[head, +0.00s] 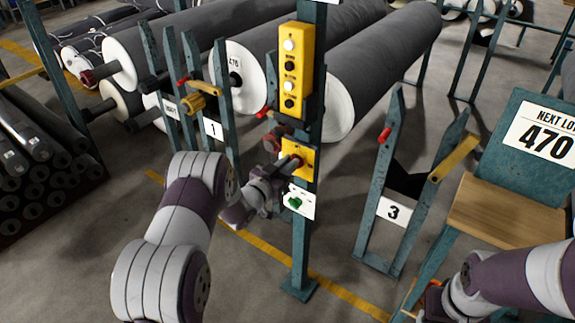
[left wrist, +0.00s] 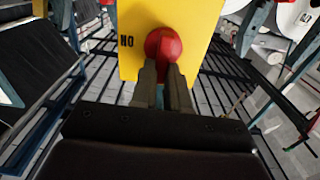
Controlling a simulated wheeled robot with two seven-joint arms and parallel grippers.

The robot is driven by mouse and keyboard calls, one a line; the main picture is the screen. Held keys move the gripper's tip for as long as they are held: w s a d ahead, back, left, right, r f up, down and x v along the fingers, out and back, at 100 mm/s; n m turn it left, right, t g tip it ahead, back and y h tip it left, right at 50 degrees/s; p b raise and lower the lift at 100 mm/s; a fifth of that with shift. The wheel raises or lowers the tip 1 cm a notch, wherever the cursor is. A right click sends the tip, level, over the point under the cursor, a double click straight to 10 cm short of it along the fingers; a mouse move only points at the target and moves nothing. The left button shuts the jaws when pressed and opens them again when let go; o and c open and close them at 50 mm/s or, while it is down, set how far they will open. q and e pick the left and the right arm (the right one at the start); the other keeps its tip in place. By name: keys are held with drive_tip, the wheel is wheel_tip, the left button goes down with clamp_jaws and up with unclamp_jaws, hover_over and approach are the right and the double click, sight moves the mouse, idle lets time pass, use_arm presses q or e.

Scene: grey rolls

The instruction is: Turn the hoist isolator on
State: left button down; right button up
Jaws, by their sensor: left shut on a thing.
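The hoist isolator is a yellow plate (head: 308,158) on a teal post, below the push-button box. In the left wrist view the yellow plate (left wrist: 137,16) carries a round red knob (left wrist: 164,42). Dark letters beside the knob appear upside down and seem to read ON. My left gripper (left wrist: 163,78) is shut on the red knob, one finger on each side of its ridge. In the head view my left gripper (head: 285,165) covers most of the knob, so its angle is hard to read there. My right gripper (head: 428,303) is at the bottom edge, largely hidden.
A yellow push-button box (head: 289,70) is above the isolator. A white plate with a green part (head: 297,203) is just below it. Large grey rolls (head: 385,60) lie behind. A stand marked 3 (head: 393,210) and a wooden-topped desk (head: 500,210) are to the right.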

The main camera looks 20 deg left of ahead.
sight(302, 166)
use_arm(q)
drive_tip(key=m+b, duration=0.4)
drive_tip(key=m, duration=0.1)
drive_tip(key=d+f+m+b, duration=0.1)
drive_tip(key=m+b, duration=0.4)
drive_tip(key=f+m+b, duration=0.1)
drive_tip(key=m+b, duration=0.3)
drive_tip(key=m, duration=0.1)
drive_tip(key=shift+s+d+f+b, duration=0.1)
drive_tip(key=shift+s+d+b, duration=0.2)
drive_tip(key=shift+s+d, duration=0.05)
drive_tip(key=shift+m+b, duration=1.3)
drive_tip(key=shift+b, duration=0.2)
drive_tip(key=c, duration=1.1)
unclamp_jaws()
